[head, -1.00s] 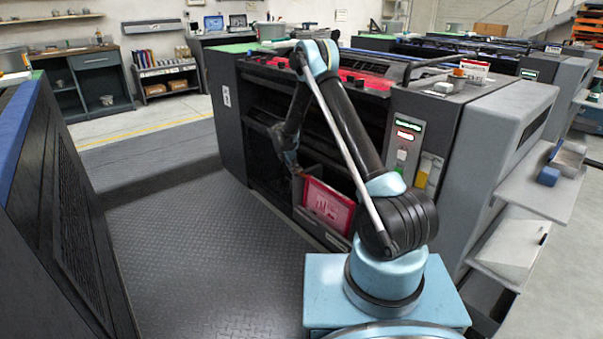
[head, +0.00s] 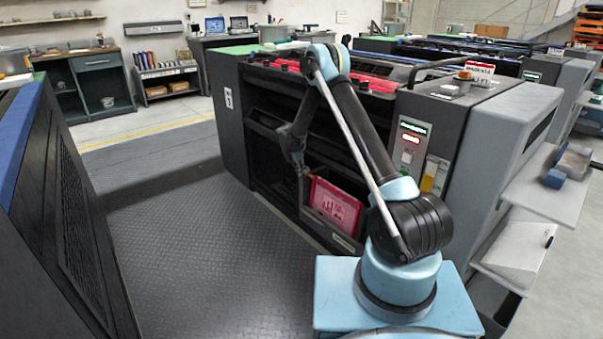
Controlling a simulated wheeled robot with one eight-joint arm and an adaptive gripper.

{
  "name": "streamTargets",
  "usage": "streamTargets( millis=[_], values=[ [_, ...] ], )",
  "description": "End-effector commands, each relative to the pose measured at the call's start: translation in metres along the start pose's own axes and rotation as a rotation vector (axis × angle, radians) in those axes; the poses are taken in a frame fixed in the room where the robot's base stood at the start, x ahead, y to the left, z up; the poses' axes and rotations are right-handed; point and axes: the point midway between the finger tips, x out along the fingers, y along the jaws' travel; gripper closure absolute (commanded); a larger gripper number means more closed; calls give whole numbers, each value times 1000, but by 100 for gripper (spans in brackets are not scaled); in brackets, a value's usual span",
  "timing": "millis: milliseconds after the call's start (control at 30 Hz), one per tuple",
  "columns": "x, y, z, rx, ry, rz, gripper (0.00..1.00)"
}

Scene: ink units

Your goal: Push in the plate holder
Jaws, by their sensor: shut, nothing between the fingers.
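The plate holder (head: 358,190) is at the bottom opening of the dark press unit, with a pink-red plate (head: 335,205) showing at its front. My gripper (head: 301,172) is shut and empty, pointing down at the left upper edge of the holder. It looks very close to that edge; whether it touches cannot be told. The fingertips are small and dark against the unit. How deep the holder sits in the unit is hard to judge from this angle.
The press unit (head: 237,125) stands ahead, with a control panel (head: 411,140) on its right. Side shelves (head: 555,195) stick out at the right. A dark unit (head: 45,210) stands at the left. The checker-plate floor (head: 190,260) between is clear.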

Motion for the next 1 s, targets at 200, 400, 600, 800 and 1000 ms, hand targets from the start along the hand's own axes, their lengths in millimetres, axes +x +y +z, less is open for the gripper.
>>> streamTargets(
  millis=[200, 400, 600, 800, 1000],
  values=[
    [-8, 3, -25, 2, 1, -1, 100],
    [-48, 2, -22, 5, 1, -2, 100],
    [-82, 2, -22, 4, 1, -2, 100],
    [-102, 3, -22, 5, 1, -3, 100],
    [-103, 8, -35, -3, -77, -10, 100]
  ],
)
